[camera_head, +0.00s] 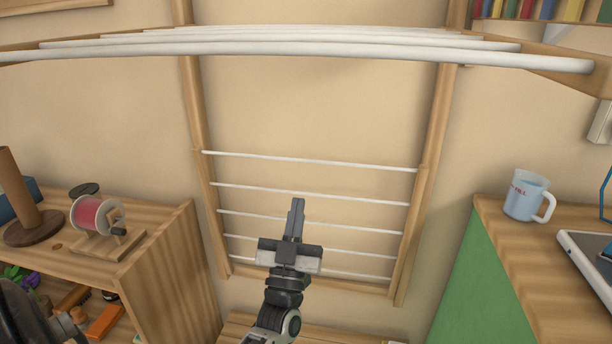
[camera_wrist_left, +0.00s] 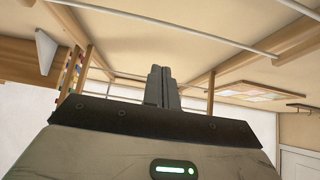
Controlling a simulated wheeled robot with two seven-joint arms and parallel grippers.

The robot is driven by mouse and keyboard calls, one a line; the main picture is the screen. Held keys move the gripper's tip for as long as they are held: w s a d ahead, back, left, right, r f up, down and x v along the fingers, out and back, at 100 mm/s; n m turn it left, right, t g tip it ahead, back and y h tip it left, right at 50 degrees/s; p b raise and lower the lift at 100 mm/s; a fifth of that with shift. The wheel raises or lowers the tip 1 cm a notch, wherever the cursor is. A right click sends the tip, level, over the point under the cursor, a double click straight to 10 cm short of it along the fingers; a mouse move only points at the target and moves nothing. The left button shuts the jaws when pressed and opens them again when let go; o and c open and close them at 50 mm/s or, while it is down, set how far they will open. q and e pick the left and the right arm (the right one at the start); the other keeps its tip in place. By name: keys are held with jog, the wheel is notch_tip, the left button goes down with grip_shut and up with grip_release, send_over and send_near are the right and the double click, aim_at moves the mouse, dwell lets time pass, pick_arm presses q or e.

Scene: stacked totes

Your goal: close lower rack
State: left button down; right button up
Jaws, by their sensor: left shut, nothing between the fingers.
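The lower rack (camera_head: 312,190) is a set of several white bars between wooden side rails, low on the wall frame. In the head view it appears to lie along the frame, close to the wall; any remaining tilt is hard to judge. My left gripper (camera_head: 295,215) is shut and empty, pointing up in front of the lower rack's middle and covering part of its lower bars. I cannot tell if it touches a bar. In the left wrist view its closed fingers (camera_wrist_left: 162,87) point up with nothing between them. My right gripper is not in view.
The upper rack (camera_head: 300,48) sticks out overhead with white bars. A wooden shelf (camera_head: 165,250) with a spool (camera_head: 95,214) stands at left. At right, a green-sided counter (camera_head: 478,290) holds a mug (camera_head: 524,197) near its edge. Bare wall lies between the racks.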

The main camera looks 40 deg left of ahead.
pick_arm(q)
jog(key=w+a+r, duration=0.3)
jog(key=w, duration=0.4)
jog(key=shift+w+a+r, duration=0.25)
jog(key=shift+w+a, duration=0.05)
jog(key=shift+w, duration=0.05)
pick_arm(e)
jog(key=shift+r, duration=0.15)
pick_arm(q)
jog(key=shift+p, duration=0.35)
